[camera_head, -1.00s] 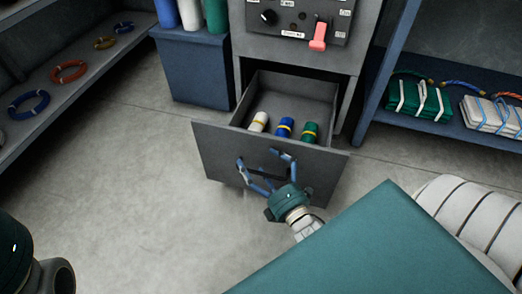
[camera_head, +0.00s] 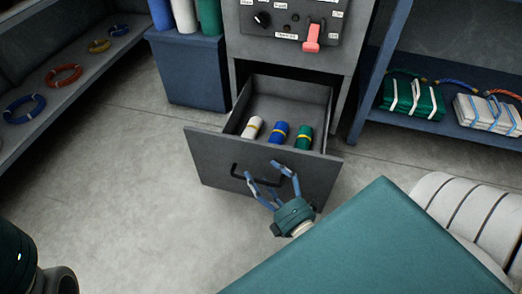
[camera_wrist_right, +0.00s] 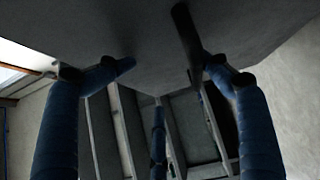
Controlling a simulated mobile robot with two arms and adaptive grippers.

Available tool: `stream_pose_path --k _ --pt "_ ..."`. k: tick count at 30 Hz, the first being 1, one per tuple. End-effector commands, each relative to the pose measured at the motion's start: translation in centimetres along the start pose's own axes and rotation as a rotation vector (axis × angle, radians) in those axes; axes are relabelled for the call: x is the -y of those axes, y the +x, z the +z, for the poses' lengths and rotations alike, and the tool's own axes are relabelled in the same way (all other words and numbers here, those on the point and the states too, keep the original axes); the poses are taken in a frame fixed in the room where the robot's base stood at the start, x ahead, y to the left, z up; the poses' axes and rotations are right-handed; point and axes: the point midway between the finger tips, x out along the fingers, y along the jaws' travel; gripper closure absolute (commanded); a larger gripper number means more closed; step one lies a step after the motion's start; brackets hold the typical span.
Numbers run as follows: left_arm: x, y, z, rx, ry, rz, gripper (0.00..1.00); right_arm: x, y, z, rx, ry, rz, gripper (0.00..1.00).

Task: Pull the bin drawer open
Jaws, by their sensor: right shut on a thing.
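The bin drawer (camera_head: 215,160) is a grey drawer below a control panel, and it stands well open. Its dark bar handle (camera_head: 240,172) is on the drawer front. A white, a blue and a green roll lie inside the drawer. My right gripper (camera_head: 262,170) is at the right half of the handle, its blue fingers against the drawer front. In the right wrist view, the dark handle bar (camera_wrist_right: 186,40) runs between the fingers, closer to the right one. The fingers are spread around it. The handle's right end is partly hidden by the fingers. My left gripper is out of view.
A blue bin with upright rolls (camera_head: 187,75) stands left of the cabinet. A shelf with net bundles (camera_head: 412,98) is at the right, and a shelf with rope rings (camera_head: 63,75) at the left. Grey floor lies clear in front and left of the drawer.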

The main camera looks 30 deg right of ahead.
Motion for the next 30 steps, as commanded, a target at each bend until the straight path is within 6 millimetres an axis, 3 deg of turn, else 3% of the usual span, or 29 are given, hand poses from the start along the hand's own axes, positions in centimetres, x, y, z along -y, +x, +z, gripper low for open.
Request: stream_pose_path --k 1,14,16,18,30 --pt "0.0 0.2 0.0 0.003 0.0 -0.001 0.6 -1.6 -0.2 0.3 0.002 -0.003 0.036 0.45" --pt "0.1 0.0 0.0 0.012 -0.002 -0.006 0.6 -1.2 -3.3 0.1 0.0 0.001 0.036 0.51" --pt "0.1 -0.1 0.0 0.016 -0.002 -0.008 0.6 -1.2 -3.7 0.1 0.0 0.001 0.036 0.57" --pt "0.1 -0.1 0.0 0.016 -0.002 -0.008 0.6 -1.1 -4.2 0.1 0.0 0.0 0.036 0.74" --pt "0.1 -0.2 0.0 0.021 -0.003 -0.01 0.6 -0.3 -7.1 -0.1 -0.002 0.001 0.026 0.74"
